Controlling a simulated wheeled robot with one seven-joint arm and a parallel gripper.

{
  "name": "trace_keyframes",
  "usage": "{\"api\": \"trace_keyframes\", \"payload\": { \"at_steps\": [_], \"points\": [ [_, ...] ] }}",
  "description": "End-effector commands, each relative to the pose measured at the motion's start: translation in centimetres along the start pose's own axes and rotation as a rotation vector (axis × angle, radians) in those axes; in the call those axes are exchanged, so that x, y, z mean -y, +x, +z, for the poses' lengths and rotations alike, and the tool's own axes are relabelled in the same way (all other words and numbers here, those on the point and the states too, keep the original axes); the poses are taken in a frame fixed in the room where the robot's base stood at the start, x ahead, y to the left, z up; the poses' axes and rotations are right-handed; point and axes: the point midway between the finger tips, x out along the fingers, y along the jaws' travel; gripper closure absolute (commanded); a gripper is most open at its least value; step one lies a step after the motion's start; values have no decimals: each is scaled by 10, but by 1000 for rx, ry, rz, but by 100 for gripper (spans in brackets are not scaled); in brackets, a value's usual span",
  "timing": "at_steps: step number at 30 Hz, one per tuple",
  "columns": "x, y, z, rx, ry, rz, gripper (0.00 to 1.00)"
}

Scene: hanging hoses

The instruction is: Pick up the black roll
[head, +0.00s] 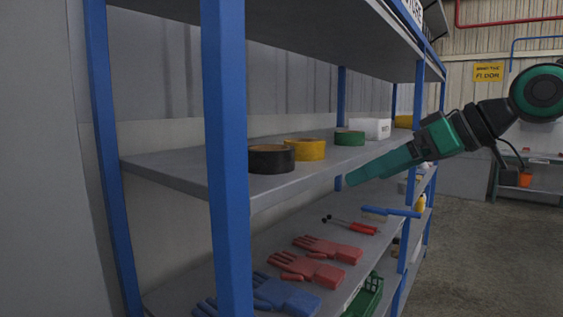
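The black roll (271,158) lies flat on the middle shelf (185,166) of the blue-posted rack, near the shelf's front edge and just right of the near post. A yellow roll (306,149) stands right behind it, and a green roll (350,138) is farther along. My gripper (349,181) reaches in from the right on a green and black arm. Its tip is right of the black roll, apart from it, a little lower in the picture. The fingers are seen side-on, so their opening does not show.
The near blue post (226,150) stands left of the black roll. A white box (371,128) sits farther back on the same shelf. The lower shelf holds red gloves (306,269), blue gloves (285,295), and tools. The upper shelf (300,22) hangs above. Open floor (470,250) lies to the right.

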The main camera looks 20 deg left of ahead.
Motion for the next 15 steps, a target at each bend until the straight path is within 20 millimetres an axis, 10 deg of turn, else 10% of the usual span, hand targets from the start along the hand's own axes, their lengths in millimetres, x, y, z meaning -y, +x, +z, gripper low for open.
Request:
{"api": "trace_keyframes", "payload": {
  "at_steps": [6,15],
  "points": [
    [87,4,-67,-123,-228,-255,10],
    [119,23,-79,-150,-279,-325,10]
  ]
}}
